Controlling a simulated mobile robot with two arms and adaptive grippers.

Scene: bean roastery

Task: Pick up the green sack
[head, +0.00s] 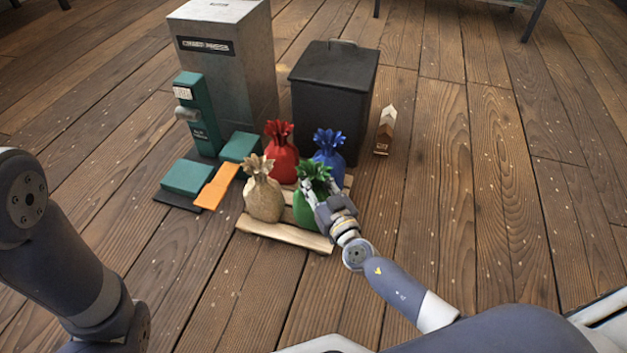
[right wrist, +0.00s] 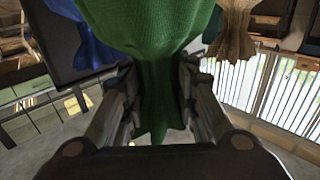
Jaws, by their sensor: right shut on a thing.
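The green sack (head: 306,211) stands at the front right of a wooden pallet (head: 284,234). My right gripper (head: 317,190) is shut on its gathered neck, and the arm partly hides the sack's right side. In the right wrist view the green sack (right wrist: 150,30) fills the upper middle, its neck between the two fingers of the right gripper (right wrist: 158,95). I cannot tell whether the sack still rests on the pallet. Part of my left arm shows at the left of the head view, but its gripper is out of view.
A beige sack (head: 263,198), a red sack (head: 281,158) and a blue sack (head: 329,152) stand close around the green one. A black bin (head: 335,90), a grey cabinet (head: 232,80) and a small carton (head: 385,130) are behind. The floor at right is clear.

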